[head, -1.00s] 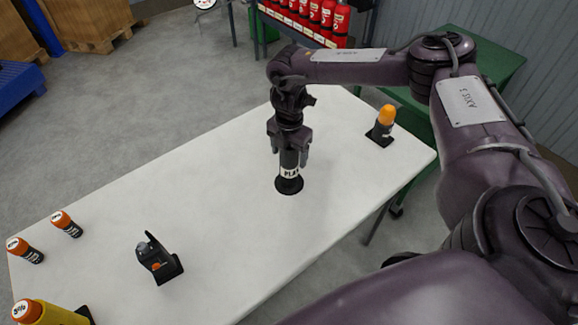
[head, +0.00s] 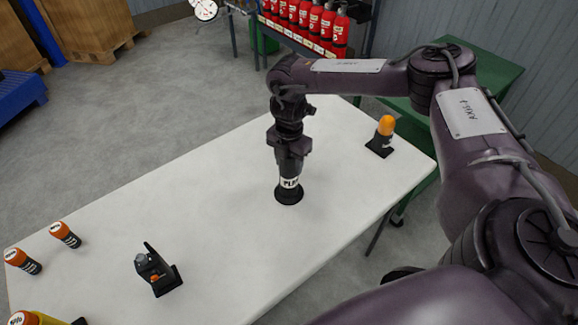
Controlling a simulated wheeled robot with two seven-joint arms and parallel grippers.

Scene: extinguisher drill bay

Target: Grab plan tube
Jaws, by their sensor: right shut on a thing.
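The plan tube (head: 290,184) is a dark upright cylinder with a white label band reading "PLA…" and a wide black foot. It stands on the white table, right of the table's middle. My right gripper (head: 290,160) comes down from above and is shut on the upper part of the tube. Its fingers hide the tube's top. I cannot tell whether the foot still touches the table. My left gripper is not in view.
An orange-topped beacon (head: 384,134) stands on the table's right part. A dark handheld device (head: 155,270) sits in a stand at front left. Orange-capped cylinders (head: 65,235) are at the left edge. Red extinguishers (head: 322,22) stand on a rack behind. The table's middle is clear.

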